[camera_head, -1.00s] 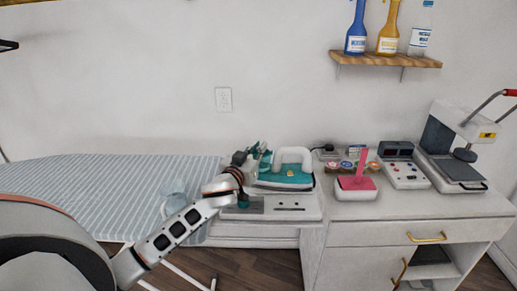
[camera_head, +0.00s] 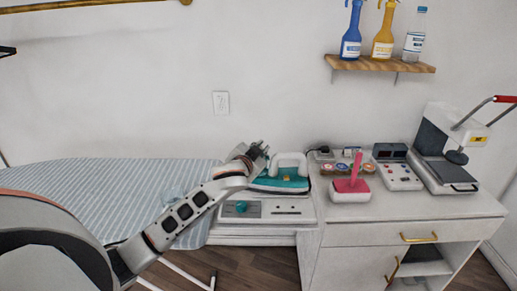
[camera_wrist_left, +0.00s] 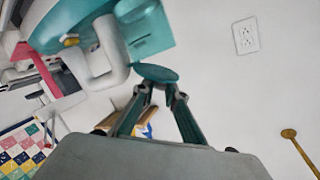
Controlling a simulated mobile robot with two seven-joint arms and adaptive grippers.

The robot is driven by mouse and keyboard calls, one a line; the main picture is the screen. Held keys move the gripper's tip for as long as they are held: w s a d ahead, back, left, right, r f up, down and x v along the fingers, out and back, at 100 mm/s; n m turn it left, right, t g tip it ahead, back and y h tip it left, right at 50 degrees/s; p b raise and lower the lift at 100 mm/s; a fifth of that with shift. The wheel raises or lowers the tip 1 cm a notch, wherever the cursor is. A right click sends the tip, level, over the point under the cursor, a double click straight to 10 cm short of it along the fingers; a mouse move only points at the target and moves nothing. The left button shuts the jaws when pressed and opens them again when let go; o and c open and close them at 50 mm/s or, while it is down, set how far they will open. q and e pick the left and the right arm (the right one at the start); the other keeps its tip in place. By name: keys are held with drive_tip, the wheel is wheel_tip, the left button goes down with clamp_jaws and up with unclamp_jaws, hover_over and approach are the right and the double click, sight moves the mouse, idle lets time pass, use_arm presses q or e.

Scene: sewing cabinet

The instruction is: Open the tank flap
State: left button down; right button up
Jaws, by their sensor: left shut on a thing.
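The white and teal steam iron (camera_head: 284,181) stands on its white base station (camera_head: 290,211) at the end of the ironing board. In the left wrist view its teal body (camera_wrist_left: 151,34) and white handle (camera_wrist_left: 108,58) fill the upper left. My left gripper (camera_head: 258,149) is at the iron's left end. In the left wrist view the fingers of my left gripper (camera_wrist_left: 157,86) are closed together at a small teal oval flap (camera_wrist_left: 157,73), beside the iron's body. Its hinge is not clear. The flap cannot be made out in the head view. My right gripper is not in view.
The striped ironing board (camera_head: 110,190) lies left of the station. A white cabinet (camera_head: 400,212) on the right holds a pink-and-white box (camera_head: 351,190), a control box and a heat press (camera_head: 450,150). A wooden shelf (camera_head: 380,63) with bottles is above.

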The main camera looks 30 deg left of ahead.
use_arm(q)
drive_tip(key=d+m, duration=0.1)
drive_tip(key=w+m+g+y, duration=0.1)
drive_tip(key=m, duration=0.1)
drive_tip(key=shift+d+r+g, duration=0.3)
drive_tip(key=shift+d+r, duration=0.05)
drive_tip(key=shift+r, duration=0.05)
drive_tip(key=shift+w+d+f+m+g+y, duration=0.15)
drive_tip(key=shift+d+m+g+y, duration=0.25)
drive_tip(key=shift+m, duration=0.4)
drive_tip(key=shift+w+d+r+m+g+y, duration=0.1)
drive_tip(key=shift+w+d+m+g+y, duration=0.15)
drive_tip(key=shift+m+y, duration=0.4)
drive_tip(key=shift+m, duration=0.25)
drive_tip(key=c, duration=2)
unclamp_jaws()
drive_tip(key=shift+f, duration=0.1)
drive_tip(key=shift+c, duration=0.2)
drive_tip(key=v, duration=0.8)
